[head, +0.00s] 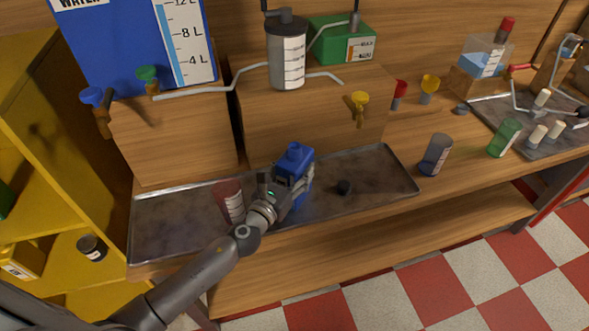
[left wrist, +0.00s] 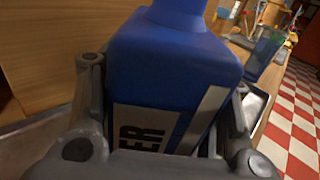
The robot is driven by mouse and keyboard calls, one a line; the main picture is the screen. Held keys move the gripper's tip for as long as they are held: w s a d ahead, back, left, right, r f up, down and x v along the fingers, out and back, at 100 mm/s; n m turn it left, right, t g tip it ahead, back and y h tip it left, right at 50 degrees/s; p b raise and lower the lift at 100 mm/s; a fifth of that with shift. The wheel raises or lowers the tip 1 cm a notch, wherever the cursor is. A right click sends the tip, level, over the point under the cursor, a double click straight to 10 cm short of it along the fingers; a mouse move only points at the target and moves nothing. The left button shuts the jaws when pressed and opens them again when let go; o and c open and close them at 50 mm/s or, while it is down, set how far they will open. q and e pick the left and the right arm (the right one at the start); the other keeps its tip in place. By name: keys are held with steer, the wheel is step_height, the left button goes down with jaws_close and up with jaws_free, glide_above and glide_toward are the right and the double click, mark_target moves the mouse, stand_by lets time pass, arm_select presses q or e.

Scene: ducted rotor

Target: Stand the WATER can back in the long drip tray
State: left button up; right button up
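The blue WATER can (head: 295,165) is over the middle of the long drip tray (head: 385,185), cap end up. In the left wrist view the can (left wrist: 175,65) fills the space between my fingers, its label ending in "ER" facing me. My left gripper (head: 283,188) is shut on the can, with a finger on each side. My right gripper is not in view.
A red clear cup (head: 229,200) stands in the tray left of the can. A small dark cap (head: 344,187) lies right of it. A wooden block (head: 320,120) rises behind. A dark blue beaker (head: 436,155) stands right of the tray.

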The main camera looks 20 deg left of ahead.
arm_select(q)
steer(key=o, duration=0.4)
steer(key=shift+r, duration=0.1)
steer(key=shift+o, duration=0.5)
steer(key=s+a, duration=0.2)
steer(key=s, duration=1)
steer(key=shift+a, duration=0.15)
